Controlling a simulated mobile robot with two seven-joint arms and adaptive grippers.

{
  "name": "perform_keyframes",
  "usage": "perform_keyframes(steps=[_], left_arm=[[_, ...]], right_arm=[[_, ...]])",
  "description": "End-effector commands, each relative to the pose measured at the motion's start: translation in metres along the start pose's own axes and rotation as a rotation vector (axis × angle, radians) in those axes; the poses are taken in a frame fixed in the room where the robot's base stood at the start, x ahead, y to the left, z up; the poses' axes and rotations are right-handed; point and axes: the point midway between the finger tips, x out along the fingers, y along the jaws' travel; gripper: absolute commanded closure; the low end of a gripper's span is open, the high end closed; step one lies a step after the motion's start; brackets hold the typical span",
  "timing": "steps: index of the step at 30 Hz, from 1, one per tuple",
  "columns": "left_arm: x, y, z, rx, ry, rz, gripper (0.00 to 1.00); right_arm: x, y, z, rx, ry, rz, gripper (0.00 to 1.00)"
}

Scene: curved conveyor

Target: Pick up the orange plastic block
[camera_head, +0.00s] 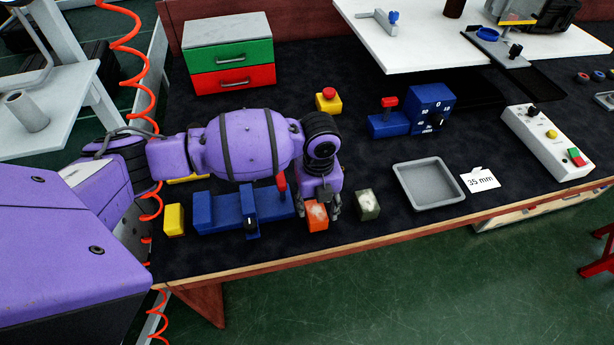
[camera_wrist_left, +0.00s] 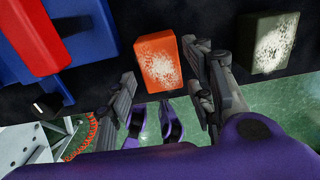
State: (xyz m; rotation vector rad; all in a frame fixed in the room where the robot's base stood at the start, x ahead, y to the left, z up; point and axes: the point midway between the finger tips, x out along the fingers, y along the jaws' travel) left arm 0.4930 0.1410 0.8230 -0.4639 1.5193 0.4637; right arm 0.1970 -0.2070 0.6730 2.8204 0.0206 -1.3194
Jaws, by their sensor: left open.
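The orange plastic block (camera_head: 317,219) has a whitish worn patch on its top and rests on the dark bench top near its front edge. It also shows in the left wrist view (camera_wrist_left: 159,62), at top centre. My left gripper (camera_head: 320,208) is over the block, fingers pointing down. In the left wrist view the gripper (camera_wrist_left: 165,92) is open, with one finger on each side of the block's near end. I cannot tell whether the fingers touch it. My right gripper is not in view.
A dark green block (camera_head: 367,205) stands close to the right of the orange one. A blue device (camera_head: 220,212) with a red lever and a yellow block (camera_head: 174,220) lie to the left. A grey tray (camera_head: 457,196) is farther right, past some free bench.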

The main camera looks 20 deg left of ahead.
Motion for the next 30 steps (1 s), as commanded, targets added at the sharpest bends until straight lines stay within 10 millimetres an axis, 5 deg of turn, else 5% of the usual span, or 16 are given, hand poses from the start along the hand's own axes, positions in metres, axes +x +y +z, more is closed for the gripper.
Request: perform_keyframes(steps=[6,14,24,30], left_arm=[[0.029,0.0,0.002,-0.001,-0.002,-0.001,0.52],[0.034,0.001,0.002,-0.001,-0.003,-0.001,0.52],[0.034,0.001,0.002,-0.001,-0.002,-0.001,0.9],[0.033,0.001,0.002,-0.001,-0.003,-0.002,0.9]], right_arm=[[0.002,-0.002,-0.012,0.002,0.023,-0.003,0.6],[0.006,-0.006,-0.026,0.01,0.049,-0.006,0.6],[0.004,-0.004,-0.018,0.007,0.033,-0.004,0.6],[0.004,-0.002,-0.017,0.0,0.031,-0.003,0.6]])
